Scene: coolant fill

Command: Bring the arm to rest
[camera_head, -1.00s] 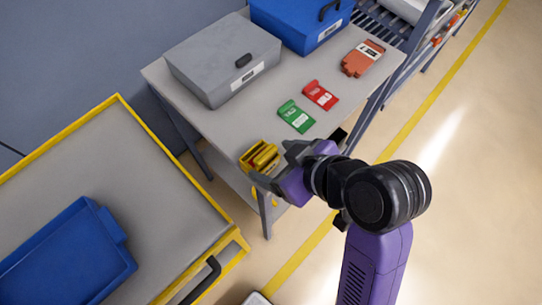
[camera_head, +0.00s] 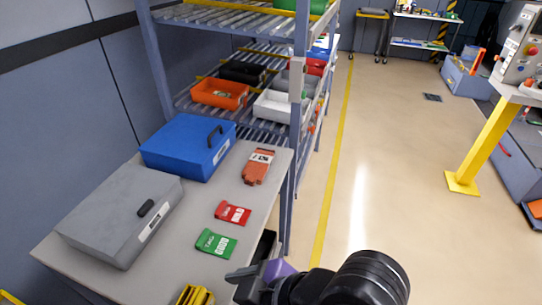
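My arm, with a black joint and purple parts, shows at the bottom of the head view. My gripper (camera_head: 248,283) is at the bottom centre, by the right edge of the grey table (camera_head: 55,255). A yellow object (camera_head: 196,296) lies on the table to the left of the gripper and is cut off by the picture's lower edge. A gap shows between them. The fingers are partly hidden, and I cannot tell how far apart they are.
On the table are a grey case (camera_head: 120,210), a blue case (camera_head: 188,145), a green packet (camera_head: 216,243), a red packet (camera_head: 233,213) and an orange-brown item (camera_head: 258,166). A shelf rack (camera_head: 298,70) with bins stands behind. Open floor (camera_head: 390,190) lies to the right.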

